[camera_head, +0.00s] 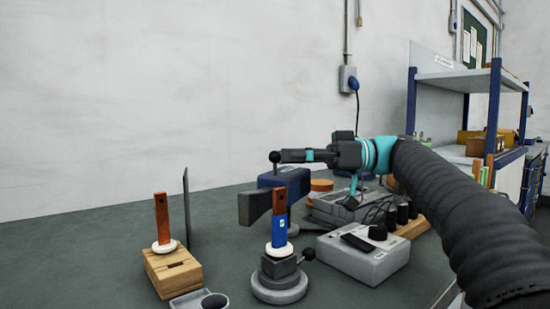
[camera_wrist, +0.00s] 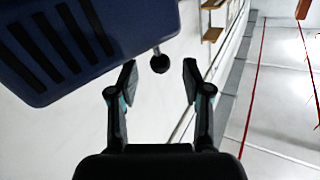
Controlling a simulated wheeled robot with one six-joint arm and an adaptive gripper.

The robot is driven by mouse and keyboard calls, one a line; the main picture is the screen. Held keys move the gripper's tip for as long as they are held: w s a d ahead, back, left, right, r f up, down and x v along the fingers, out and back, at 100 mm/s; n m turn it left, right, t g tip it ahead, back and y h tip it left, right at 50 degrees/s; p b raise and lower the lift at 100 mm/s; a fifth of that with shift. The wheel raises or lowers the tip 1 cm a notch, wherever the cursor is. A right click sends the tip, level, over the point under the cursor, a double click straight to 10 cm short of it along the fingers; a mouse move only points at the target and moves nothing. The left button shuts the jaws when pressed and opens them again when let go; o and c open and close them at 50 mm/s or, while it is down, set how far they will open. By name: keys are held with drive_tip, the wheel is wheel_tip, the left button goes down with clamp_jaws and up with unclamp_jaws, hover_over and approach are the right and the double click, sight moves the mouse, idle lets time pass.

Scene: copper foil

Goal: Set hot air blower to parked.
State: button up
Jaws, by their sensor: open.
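The hot air blower (camera_head: 290,182) stands on the bench, with a dark blue body and a dark grey flared end at its left. Its vented blue housing (camera_wrist: 85,45) fills the upper left of the wrist view. A short lever with a black ball knob (camera_wrist: 159,63) sticks out from it; the knob also shows above the blower in the head view (camera_head: 274,157). My gripper (camera_wrist: 159,78) is open and empty. In the wrist view the knob appears centred between the fingertips, slightly beyond them, touching neither finger. The blower's lower part is partly hidden.
A blue-and-brown handled tool stands on a round grey base (camera_head: 279,289) with a side knob. A wooden block (camera_head: 173,275) holds another handled tool by a thin dark upright panel (camera_head: 186,208). A grey control box (camera_head: 362,258) stands right of centre. The wall is behind.

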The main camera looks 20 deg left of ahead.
sight(275, 155)
drive_tip(key=shift+x, duration=1.65)
clamp_jaws()
